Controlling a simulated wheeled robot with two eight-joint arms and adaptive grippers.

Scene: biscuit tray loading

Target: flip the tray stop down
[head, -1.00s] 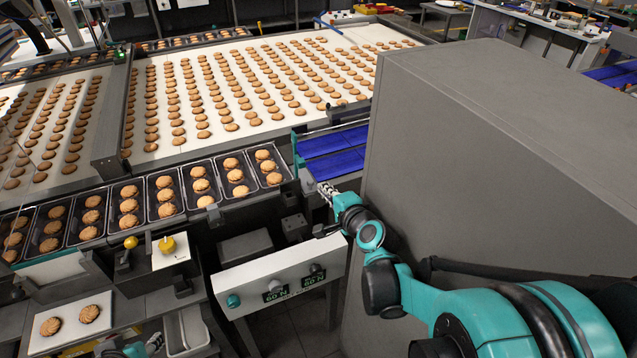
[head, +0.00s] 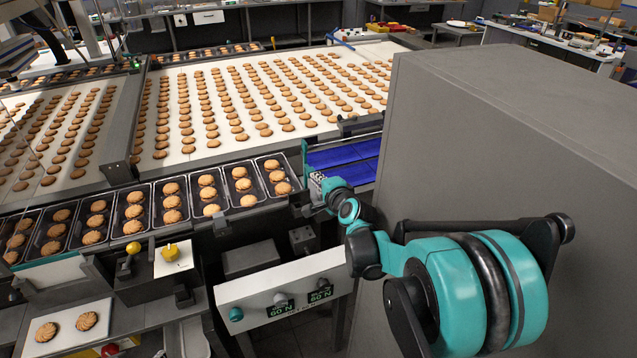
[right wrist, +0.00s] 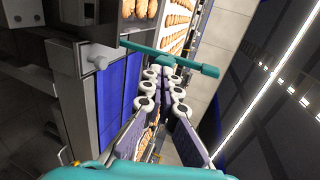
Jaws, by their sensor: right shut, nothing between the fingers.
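The tray stop is a teal bar (head: 304,158) that stands upright at the right end of the tray row, beside the blue belt. In the right wrist view the teal bar (right wrist: 200,68) crosses just beyond my fingertips. My right gripper (head: 308,204) is at the lower part of the stop, with its fingers shut and empty. In the right wrist view its fingertips (right wrist: 164,74) meet close to the bar; I cannot tell whether they touch it. My left gripper is out of view.
Trays of biscuits (head: 241,184) line up left of the stop. The blue belt (head: 345,158) runs behind my right gripper. A large grey cabinet (head: 470,130) stands close on the right.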

